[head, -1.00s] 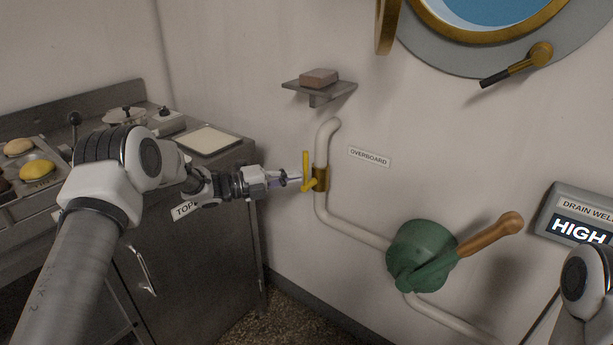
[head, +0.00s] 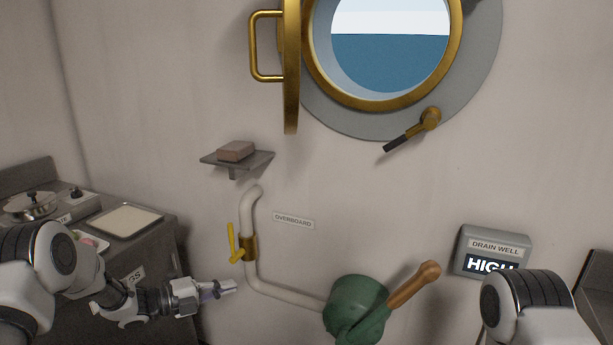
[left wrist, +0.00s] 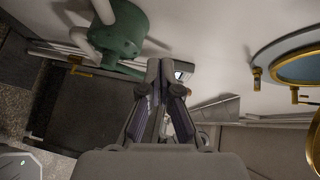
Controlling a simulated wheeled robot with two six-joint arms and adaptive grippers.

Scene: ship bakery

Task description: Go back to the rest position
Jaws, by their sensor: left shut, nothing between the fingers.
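My left gripper (head: 226,287) is shut and empty in the head view, in front of the wall, a little below and left of the overboard pipe's yellow valve handle (head: 232,243). It is apart from the handle. In the left wrist view the left gripper (left wrist: 160,66) points up the picture with its fingers together. My right arm shows only as a link at the lower right of the head view; its gripper is out of the frame.
A green pump (head: 356,305) with a wooden handle (head: 414,285) is on the wall right of my left gripper. A drain well display (head: 494,252) reads HIGH. A small shelf (head: 256,163) holds a brown block (head: 236,151). The porthole cover (head: 291,70) stands open. A counter (head: 165,228) is at left.

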